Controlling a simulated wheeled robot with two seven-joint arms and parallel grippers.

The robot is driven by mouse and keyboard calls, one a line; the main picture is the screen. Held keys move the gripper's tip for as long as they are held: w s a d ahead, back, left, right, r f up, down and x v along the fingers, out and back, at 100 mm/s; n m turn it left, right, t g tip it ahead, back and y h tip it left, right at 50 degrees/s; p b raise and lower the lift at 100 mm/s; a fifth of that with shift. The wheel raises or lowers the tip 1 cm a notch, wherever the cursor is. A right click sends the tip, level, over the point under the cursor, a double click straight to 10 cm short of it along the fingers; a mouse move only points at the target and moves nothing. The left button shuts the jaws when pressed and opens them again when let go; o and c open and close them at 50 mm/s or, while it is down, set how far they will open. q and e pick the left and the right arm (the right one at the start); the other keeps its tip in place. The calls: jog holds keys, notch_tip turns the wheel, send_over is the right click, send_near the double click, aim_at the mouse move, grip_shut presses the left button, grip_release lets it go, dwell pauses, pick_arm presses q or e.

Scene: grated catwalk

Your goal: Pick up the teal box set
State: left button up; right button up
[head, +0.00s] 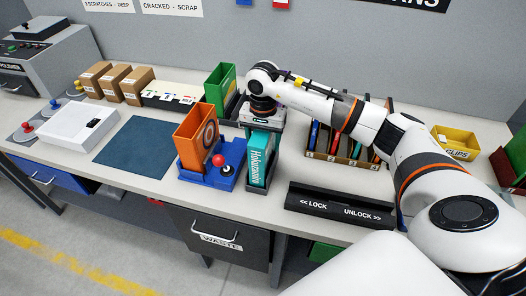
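The teal box (259,163) stands upright in a dark holder near the front edge of the bench, with white lettering on its side. My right arm reaches in from the right, and its gripper (262,127) points down right over the top of the teal box. The fingertips are largely hidden, so I cannot tell whether they touch or hold the box. My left gripper is not in view.
Left of the teal box is a blue base (210,177) with a red-topped joystick and an orange box (196,136). A green box (220,88) stands behind. A black lock/unlock bar (340,205) lies to the right. A slotted rack (345,148) sits behind my forearm.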

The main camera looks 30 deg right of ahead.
grip_shut()
jog(key=shift+r, duration=0.1)
